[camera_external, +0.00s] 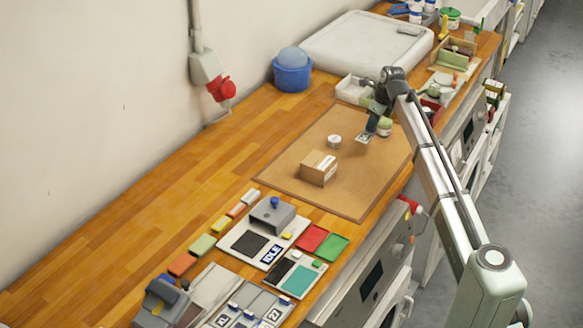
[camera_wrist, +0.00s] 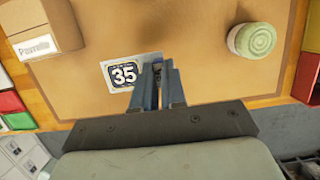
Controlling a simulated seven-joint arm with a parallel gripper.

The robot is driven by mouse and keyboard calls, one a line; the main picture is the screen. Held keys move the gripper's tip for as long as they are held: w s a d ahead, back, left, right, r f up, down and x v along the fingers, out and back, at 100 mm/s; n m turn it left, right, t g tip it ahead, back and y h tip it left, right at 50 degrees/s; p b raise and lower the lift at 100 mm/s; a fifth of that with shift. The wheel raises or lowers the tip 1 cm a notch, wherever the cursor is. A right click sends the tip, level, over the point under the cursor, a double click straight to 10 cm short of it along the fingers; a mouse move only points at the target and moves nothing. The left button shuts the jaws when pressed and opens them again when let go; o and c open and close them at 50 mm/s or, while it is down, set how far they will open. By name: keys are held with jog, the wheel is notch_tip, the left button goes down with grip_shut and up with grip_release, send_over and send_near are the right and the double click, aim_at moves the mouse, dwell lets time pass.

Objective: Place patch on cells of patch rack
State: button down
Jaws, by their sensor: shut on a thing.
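The patch rack (camera_external: 240,308) looks to be the grey tray with numbered cells at the bottom of the external view, partly cut off by the frame. Its pale cells (camera_wrist: 20,152) seem to show at lower left in the wrist view.
A grey device marked IDLE (camera_external: 270,235) and red and green pads (camera_external: 325,242) lie between mat and rack. The left worktop is clear.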

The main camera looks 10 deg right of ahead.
aim_at(367, 135)
jog(key=a, duration=0.1)
jog(key=s, duration=0.1)
jog(key=a, duration=0.1)
jog(key=shift+s+a+f, duration=0.25)
jog(key=shift+s+a, duration=0.05)
jog(key=shift+s, duration=0.1)
jog(key=x, duration=0.3)
jog(key=s+x, duration=0.1)
jog(key=shift+w+d+f, duration=0.1)
jog(key=shift+d+f, duration=0.2)
jog(key=shift+f, duration=2.45)
jog(key=c, duration=1.2)
grip_release()
jog(key=shift+f, duration=0.15)
jog(key=v, duration=1.1)
jog(key=shift+r, duration=0.4)
jog(key=shift+o, duration=0.6)
jog(key=shift+d+r, duration=0.1)
jog(key=shift+r, duration=0.15)
